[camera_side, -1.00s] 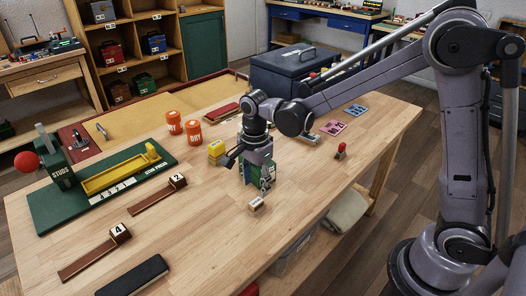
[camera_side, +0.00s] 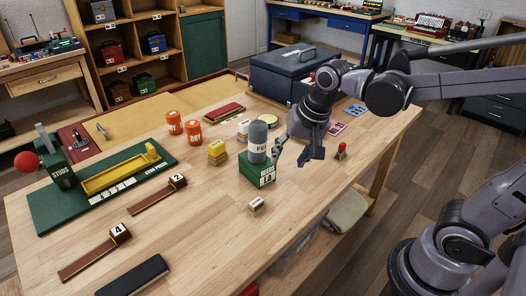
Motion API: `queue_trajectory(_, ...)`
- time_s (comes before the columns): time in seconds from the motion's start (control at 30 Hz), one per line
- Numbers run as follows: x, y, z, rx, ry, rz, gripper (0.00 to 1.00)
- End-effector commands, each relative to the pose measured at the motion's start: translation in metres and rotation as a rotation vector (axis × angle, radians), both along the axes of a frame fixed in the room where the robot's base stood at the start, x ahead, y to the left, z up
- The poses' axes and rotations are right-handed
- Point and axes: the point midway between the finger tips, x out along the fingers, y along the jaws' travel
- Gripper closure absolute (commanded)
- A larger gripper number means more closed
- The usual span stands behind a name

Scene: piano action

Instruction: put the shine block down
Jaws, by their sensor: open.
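My gripper (camera_side: 292,158) is open and empty above the right part of the bench, its fingers pointing down. A green box (camera_side: 257,170) with a white label stands just left of it, with a grey cylinder (camera_side: 257,141) upright on top. A small pale block (camera_side: 257,204) with a label lies on the bench in front of the green box, apart from it. Another small white-topped block (camera_side: 242,129) stands behind the box to the left. The labels are too small to read, so I cannot tell which is the shine block.
A green press board (camera_side: 100,190) is at the left. A red-topped piece (camera_side: 341,151) stands near the right edge. The front middle of the bench (camera_side: 215,240) is clear.

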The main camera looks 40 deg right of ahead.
Motion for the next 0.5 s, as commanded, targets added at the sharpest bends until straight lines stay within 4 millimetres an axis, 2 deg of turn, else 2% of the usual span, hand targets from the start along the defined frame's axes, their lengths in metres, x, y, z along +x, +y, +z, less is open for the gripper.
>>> queue_trajectory(0.03,-0.011,-0.005,0.001,-0.029,-0.035,0.075,0.5)
queue_trajectory(0.23,-0.04,-0.018,0.002,-0.185,-0.176,0.384,0.5)
queue_trajectory(0.5,-0.059,-0.026,-0.003,-0.342,-0.274,0.616,0.5)
